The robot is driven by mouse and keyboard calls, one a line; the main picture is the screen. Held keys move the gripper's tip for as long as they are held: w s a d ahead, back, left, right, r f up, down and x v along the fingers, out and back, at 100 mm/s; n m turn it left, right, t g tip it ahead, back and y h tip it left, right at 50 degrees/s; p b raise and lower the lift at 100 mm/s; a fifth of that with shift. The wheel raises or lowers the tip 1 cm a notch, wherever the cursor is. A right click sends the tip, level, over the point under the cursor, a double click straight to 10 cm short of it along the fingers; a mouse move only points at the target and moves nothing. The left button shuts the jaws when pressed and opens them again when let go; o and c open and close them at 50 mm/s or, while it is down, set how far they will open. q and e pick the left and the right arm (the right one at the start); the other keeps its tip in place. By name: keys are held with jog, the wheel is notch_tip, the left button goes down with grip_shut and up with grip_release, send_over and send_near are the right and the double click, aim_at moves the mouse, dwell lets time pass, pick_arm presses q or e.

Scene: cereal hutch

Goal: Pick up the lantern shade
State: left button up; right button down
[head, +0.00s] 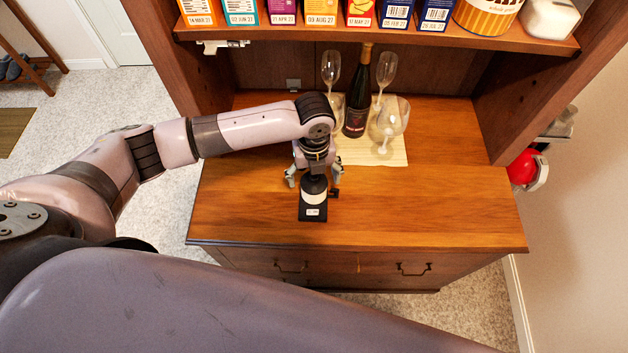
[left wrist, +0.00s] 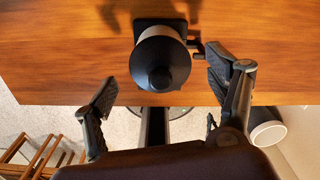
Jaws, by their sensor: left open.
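The lantern shade (head: 314,184) is dark with a small knob on top. It sits on a pale lantern body (head: 314,198) over a dark square base with a small label (head: 313,212), upright on the wooden counter. In the left wrist view the shade (left wrist: 160,60) is seen from above as a dark cone. My left gripper (head: 314,176) is open and points down over the lantern. In the left wrist view its fingers (left wrist: 162,80) stand apart on either side of the shade, with gaps, holding nothing. My right gripper is not in view.
Behind the lantern, a dark bottle (head: 357,100) and several clear glasses (head: 392,120) stand on a pale mat (head: 395,157). A shelf (head: 400,37) with boxes hangs above. The counter (head: 440,215) is clear to the right and left of the lantern.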

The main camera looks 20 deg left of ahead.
pick_arm(q)
jog(key=shift+f, duration=0.2)
jog(key=c, duration=1.2)
jog(key=shift+r, duration=0.1)
jog(key=shift+c, duration=0.9)
jog(key=shift+r, duration=0.1)
